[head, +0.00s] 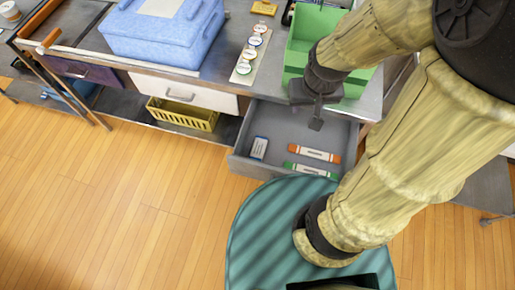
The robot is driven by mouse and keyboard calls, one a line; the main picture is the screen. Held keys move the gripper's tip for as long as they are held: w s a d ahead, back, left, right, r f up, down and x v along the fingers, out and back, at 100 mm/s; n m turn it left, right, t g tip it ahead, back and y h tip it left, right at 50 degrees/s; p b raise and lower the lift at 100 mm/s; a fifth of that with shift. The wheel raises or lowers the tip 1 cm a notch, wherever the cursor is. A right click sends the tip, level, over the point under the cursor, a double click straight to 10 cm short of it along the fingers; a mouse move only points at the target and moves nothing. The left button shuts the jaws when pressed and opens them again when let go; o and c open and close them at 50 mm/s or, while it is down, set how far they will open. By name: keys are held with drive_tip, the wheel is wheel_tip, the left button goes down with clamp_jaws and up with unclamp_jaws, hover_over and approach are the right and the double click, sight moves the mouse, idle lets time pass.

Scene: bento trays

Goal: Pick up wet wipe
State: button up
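An open grey drawer (272,125) holds several small items. One is a small white packet with blue edges (259,148), standing near the drawer's left front. An orange-and-white stick-shaped packet (314,153) lies to the right, with a green-and-white one (311,170) in front of it. The labels are too small to read, so I cannot tell which is the wet wipe. My gripper (316,122) is above the back part of the drawer, apart from all these items. Nothing shows in it. Its fingers are small and dark, and I cannot tell their opening.
A green bin (299,52) stands on the counter behind my gripper. A blue lidded box (163,32) and a strip with round tubs (243,68) are to its left. A yellow basket (183,114) sits on the lower shelf. The wooden floor at left is clear.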

drive_tip(key=o, duration=0.3)
drive_tip(key=shift+s, duration=0.1)
drive_tip(key=o, duration=0.5)
drive_tip(key=shift+m+g, duration=0.6)
drive_tip(key=shift+m, duration=0.3)
drive_tip(key=w+a+f+b, duration=0.1)
drive_tip(key=f+b, duration=0.1)
drive_tip(key=w+a+f+b, duration=0.1)
drive_tip(key=f+b, duration=0.1)
drive_tip(key=f, duration=0.1)
drive_tip(key=w+a+f+b, duration=0.2)
drive_tip(key=f, duration=0.1)
drive_tip(key=shift+w+f, duration=0.1)
drive_tip(key=shift+c, duration=0.2)
drive_tip(key=m+g+b, duration=0.1)
drive_tip(key=m+b, duration=0.1)
drive_tip(key=b, duration=0.3)
hover_over(259, 144)
wheel_tip(259, 144, down, 9)
wheel_tip(259, 144, down, 12)
drive_tip(key=shift+f+b, duration=0.15)
drive_tip(key=shift+b, duration=0.75)
drive_tip(key=shift+f, duration=0.1)
